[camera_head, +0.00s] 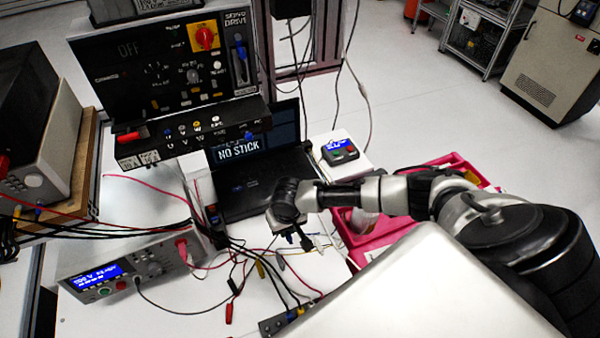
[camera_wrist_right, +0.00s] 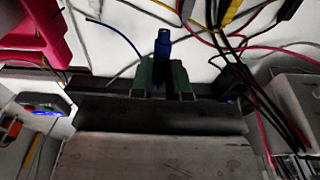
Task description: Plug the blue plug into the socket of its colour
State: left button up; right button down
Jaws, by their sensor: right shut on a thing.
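The blue plug (camera_wrist_right: 163,48) stands between the green-tipped fingers of my right gripper (camera_wrist_right: 164,78) in the right wrist view, its end pointing away from the palm. In the head view my right gripper (camera_head: 301,238) hangs over the white bench, right of the cable bundle; the plug is too small to make out there. The servo drive panel (camera_head: 120,80) stands at the back left. Its lower ledge carries a row of small coloured sockets, with a blue one (camera_head: 168,132) towards the left, well away from the gripper. My left gripper does not show.
A laptop (camera_head: 265,185) reading "NO STICK" stands behind the gripper. A pink crate (camera_head: 375,235) lies to the right. Black and red cables cross the bench. A power supply (camera_head: 125,270) stands front left, and a small box with buttons (camera_head: 340,150) stands behind.

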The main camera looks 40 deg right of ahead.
aim_at(171, 137)
jog(key=w+a+r+t, duration=0.3)
jog(key=w+r, duration=0.2)
jog(key=r, duration=0.3)
jog(key=w+a+r+n+t+b, duration=0.1)
jog(key=w+a+r+t, duration=0.3)
jog(key=r, duration=0.5)
jog(key=w+a+r+t+b, duration=0.1)
jog(key=w+a+r+t, duration=0.3)
jog(key=w+r, duration=0.2)
jog(key=shift+a+r+n, duration=0.2)
jog(key=shift+r+n, duration=0.1)
jog(key=shift+r, duration=1)
jog(key=w+a+r+t+b, duration=0.1)
jog(key=w+r+b, duration=0.1)
jog(key=b, duration=0.1)
jog(key=w+a+r+t+b, duration=0.2)
jog(key=w+a+r+n+t+b, duration=0.1)
jog(key=w+r+t+b, duration=0.1)
jog(key=r+b, duration=0.1)
jog(key=shift+w+a+r+b, duration=0.1)
jog(key=shift+a+b, duration=0.2)
jog(key=shift+a, duration=0.1)
jog(key=shift+f, duration=0.45)
jog(key=shift+f+b, duration=0.15)
jog(key=shift+b, duration=0.25)
jog(key=shift+f+b, duration=0.65)
jog(key=shift+f, duration=0.15)
jog(key=shift+d+f, duration=0.1)
jog(key=shift+f, duration=0.05)
